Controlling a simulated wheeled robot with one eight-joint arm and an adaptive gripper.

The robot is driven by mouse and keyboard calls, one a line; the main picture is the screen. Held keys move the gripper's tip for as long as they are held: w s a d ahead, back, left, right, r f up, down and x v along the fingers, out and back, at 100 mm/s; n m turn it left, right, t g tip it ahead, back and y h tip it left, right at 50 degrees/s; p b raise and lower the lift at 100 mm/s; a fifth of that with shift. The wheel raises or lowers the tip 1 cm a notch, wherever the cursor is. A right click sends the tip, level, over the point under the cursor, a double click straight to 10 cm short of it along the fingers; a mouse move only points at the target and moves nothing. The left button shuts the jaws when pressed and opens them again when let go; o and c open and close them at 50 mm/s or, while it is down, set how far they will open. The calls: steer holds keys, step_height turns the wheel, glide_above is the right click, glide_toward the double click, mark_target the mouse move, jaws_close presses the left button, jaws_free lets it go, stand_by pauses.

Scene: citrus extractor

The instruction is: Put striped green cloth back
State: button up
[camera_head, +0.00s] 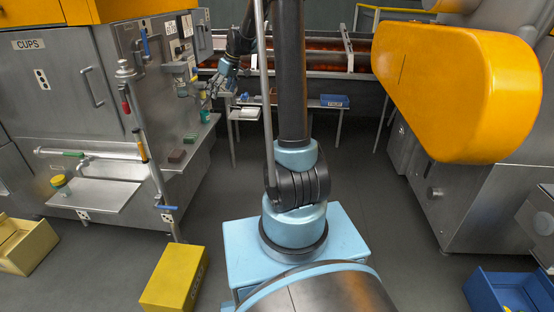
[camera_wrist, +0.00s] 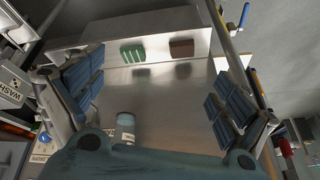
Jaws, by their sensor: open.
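The striped green cloth (camera_head: 190,137) lies on a narrow steel ledge at the front of the cups machine. In the wrist view it is a small green block with pale stripes (camera_wrist: 133,52), on a light ledge beyond my fingers. My gripper (camera_head: 214,88) is beside the machine's front panel, above and apart from the cloth. In the wrist view my gripper (camera_wrist: 157,92) is open, with its blue-padded fingers wide apart and nothing held between them.
A brown block (camera_wrist: 181,48) lies beside the cloth, also seen in the head view (camera_head: 177,156). A bluish cylinder (camera_wrist: 125,122) shows close to my gripper. Pipes and a blue-handled lever (camera_head: 145,45) stick out from the machine. A yellow box (camera_head: 174,280) stands on the floor.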

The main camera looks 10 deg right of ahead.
steer(key=s+d+r+m+h, duration=0.1)
steer(key=s+d+r+m, duration=0.2)
steer(key=s, duration=1)
steer(key=s+d+f+m+h, duration=0.1)
steer(key=s+d+f+m, duration=0.1)
steer(key=s, duration=0.8)
steer(key=s+d+f+m+h, duration=0.1)
steer(key=s+d+f, duration=0.4)
steer(key=s, duration=0.6)
steer(key=s+d+f+m+h, duration=0.1)
steer(key=s+d+f+m, duration=0.2)
steer(key=s, duration=0.8)
steer(key=shift+s+d+f, duration=0.15)
steer(key=shift+d+f, duration=0.2)
steer(key=shift+f, duration=0.2)
